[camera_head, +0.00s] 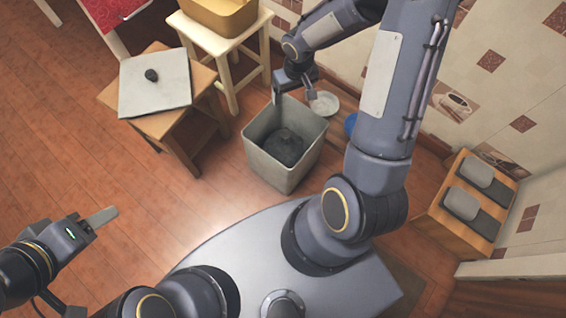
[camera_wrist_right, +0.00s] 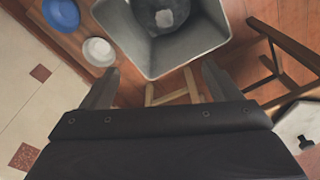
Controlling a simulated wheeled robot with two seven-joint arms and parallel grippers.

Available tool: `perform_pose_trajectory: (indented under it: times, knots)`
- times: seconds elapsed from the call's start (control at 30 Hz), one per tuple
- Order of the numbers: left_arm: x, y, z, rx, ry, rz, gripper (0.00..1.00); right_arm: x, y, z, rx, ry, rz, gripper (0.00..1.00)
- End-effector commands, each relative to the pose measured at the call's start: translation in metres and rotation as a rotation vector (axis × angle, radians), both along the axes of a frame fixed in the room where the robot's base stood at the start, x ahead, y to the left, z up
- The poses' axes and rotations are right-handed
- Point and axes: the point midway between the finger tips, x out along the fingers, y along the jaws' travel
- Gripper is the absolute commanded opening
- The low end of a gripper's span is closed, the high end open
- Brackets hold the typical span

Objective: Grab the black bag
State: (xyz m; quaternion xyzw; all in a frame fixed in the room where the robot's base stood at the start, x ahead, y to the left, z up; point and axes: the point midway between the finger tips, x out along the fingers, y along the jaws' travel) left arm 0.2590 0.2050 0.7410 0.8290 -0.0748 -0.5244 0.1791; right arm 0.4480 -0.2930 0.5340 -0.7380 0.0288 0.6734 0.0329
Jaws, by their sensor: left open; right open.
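The black bag (camera_head: 285,147) is a dark, rounded lump inside the grey bin (camera_head: 262,169), low between its walls. In the right wrist view the bag (camera_wrist_right: 150,18) is partly cut off by the top edge, with a pale patch on it, and the bin (camera_wrist_right: 180,63) surrounds it. My right gripper (camera_head: 294,98) is open and empty above the bin's far side. Its two fingers are spread apart in the right wrist view (camera_wrist_right: 160,85), and the bin lies beyond them. My left gripper (camera_head: 98,222) is open and empty at the lower left, far from the bin.
A white dish (camera_head: 325,103) and a blue dish (camera_head: 351,122) are beside the bin, near the tiled wall. A wooden stool (camera_head: 166,125) with a pale slab and small dark object stands left. A tan container (camera_head: 218,16) sits on another stool. Floor left is clear.

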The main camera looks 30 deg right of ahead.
Motion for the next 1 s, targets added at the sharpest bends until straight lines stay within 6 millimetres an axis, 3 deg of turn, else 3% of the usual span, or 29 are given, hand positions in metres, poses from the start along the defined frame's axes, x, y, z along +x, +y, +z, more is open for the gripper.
perform_pose_trajectory:
  times: [0.03,0.1,0.2,0.3,0.7,1.0]
  knots:
    - [-0.001,0.000,-0.033,0.000,-0.001,0.000,0.54,0.003,0.003,-0.065,-0.002,0.032,0.019,0.84]
    - [-0.002,0.000,-0.050,0.000,-0.001,0.000,0.54,0.007,0.005,-0.115,-0.006,0.054,0.041,0.84]
    - [-0.002,0.000,-0.066,0.000,-0.001,0.000,0.54,0.009,0.010,-0.170,-0.005,0.077,0.064,0.84]
    - [-0.002,0.000,-0.074,0.000,-0.001,0.000,0.54,0.009,0.014,-0.201,-0.003,0.091,0.079,0.84]
    - [-0.003,0.000,-0.089,0.000,-0.002,0.001,0.54,0.008,0.015,-0.247,-0.002,0.098,0.085,0.84]
    - [-0.004,0.000,-0.111,0.000,-0.001,0.000,0.54,0.009,0.014,-0.289,-0.001,0.098,0.087,0.84]
